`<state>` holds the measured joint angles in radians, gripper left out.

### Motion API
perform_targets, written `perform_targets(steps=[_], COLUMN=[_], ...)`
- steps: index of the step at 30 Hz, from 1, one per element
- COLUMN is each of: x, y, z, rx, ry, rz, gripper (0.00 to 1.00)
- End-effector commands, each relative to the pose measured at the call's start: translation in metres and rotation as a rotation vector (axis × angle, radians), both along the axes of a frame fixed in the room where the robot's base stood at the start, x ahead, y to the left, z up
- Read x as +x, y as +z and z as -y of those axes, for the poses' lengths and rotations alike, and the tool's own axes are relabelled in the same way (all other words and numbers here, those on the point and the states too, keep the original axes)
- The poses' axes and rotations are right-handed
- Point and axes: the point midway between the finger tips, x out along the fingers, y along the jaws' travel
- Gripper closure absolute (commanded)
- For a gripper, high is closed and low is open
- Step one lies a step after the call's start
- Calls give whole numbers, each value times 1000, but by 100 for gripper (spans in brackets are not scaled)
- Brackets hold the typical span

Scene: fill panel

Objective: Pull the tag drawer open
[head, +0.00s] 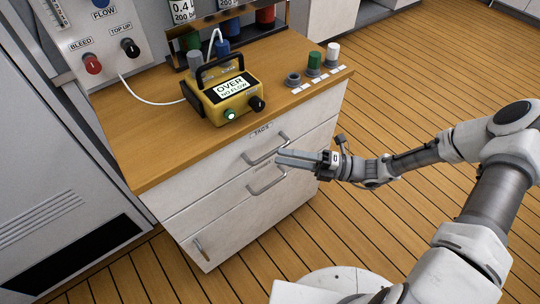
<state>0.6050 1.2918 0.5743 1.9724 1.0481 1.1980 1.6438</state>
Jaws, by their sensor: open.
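The tag drawer (210,175) is the white top drawer of the cabinet under the wooden counter. A "TAGS" label (261,130) is above its grey bar handle (258,158). The drawer looks shut, flush with the cabinet front. My gripper (279,158) comes in from the right, with its fingers pointing left at the handle. The fingers are open and overlap the handle's lower right part in the head view. I cannot tell whether they touch it or are around it.
A second drawer handle (267,184) is just below my gripper, and a lower handle (201,248) is further down. A yellow device (225,98), valve caps (314,62) and a hose stand on the counter (150,150). The wooden floor (420,80) is clear at right.

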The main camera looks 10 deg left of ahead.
Motion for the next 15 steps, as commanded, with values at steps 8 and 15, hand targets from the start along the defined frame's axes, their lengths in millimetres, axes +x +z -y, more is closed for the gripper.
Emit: perform_targets(steps=[8, 15], x=[-3, -4], y=[4, 6], z=[-38, -45], rx=[0, -2], ry=[0, 0], rz=[1, 1], gripper=[55, 55])
